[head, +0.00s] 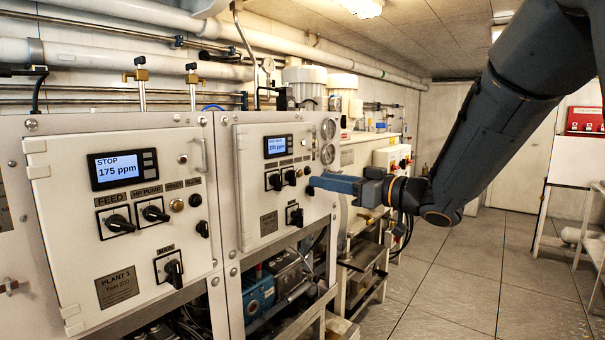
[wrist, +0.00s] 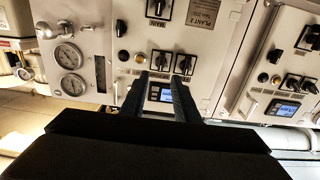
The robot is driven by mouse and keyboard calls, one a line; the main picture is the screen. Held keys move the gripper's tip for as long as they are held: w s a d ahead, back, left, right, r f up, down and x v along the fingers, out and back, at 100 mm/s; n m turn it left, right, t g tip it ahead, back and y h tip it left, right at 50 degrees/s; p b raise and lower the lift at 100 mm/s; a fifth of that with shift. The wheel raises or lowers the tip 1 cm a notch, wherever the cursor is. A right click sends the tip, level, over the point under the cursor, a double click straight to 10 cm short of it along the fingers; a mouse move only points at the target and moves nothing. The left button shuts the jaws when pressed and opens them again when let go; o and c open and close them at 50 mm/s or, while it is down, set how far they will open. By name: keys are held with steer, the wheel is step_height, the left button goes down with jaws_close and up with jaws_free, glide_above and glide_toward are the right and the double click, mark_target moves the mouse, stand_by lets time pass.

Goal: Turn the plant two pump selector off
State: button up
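The plant two panel (head: 254,220) is the middle white cabinet in the head view. It is upside down in the wrist view, with its "PLANT 2" plate (wrist: 203,12). Its pump selector (head: 290,177) is the right one of two black knobs below the display. In the wrist view this selector (wrist: 160,61) lies just beyond my fingertips, roughly in line with the gap. Its exact setting is too small to read. My gripper (head: 312,184) is at the panel's right edge in the head view. In the wrist view its two fingers (wrist: 160,76) are apart with nothing between them; contact with the knob is not visible.
The feed selector (wrist: 187,63) sits close beside the pump selector. The main selector (head: 295,216) is below. Round gauges (head: 328,129) are at the panel's right. The plant one panel (head: 80,240), with similar knobs, is at left. Open tiled floor (head: 450,285) is at right.

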mark_target(295, 175)
steer(key=p+x, duration=0.2)
steer(key=x, duration=0.5)
steer(key=shift+w+a, duration=0.15)
steer(key=shift+a, duration=0.1)
jaws_close()
